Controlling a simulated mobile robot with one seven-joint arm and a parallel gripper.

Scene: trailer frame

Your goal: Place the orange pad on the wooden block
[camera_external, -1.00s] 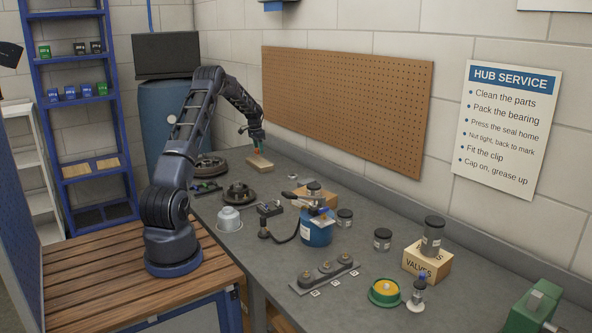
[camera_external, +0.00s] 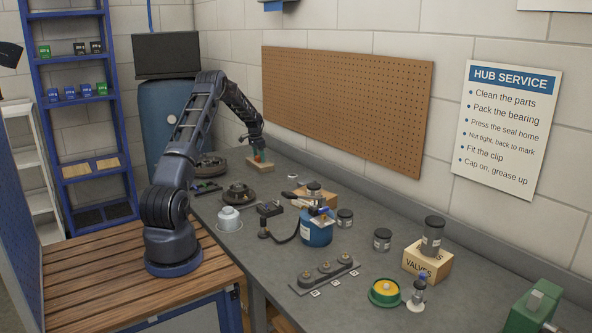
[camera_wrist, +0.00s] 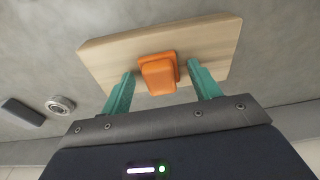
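The wooden block (camera_external: 265,167) is a light flat board lying on the far end of the grey bench; it also fills the upper part of the wrist view (camera_wrist: 212,40). The orange pad (camera_wrist: 158,73) appears to rest on the block near its middle. My gripper (camera_wrist: 160,70) has its two teal fingers on either side of the pad. A gap shows between each finger and the pad, so it looks open. In the external view my gripper (camera_external: 258,156) is low over the block, and the pad is mostly hidden there.
A small round metal part (camera_wrist: 60,105) and a dark flat item (camera_wrist: 22,113) lie left of the block in the wrist view. Dark hub parts (camera_external: 239,193) stand nearer on the bench. A pegboard wall (camera_external: 345,105) runs behind. Bench around the block is mostly clear.

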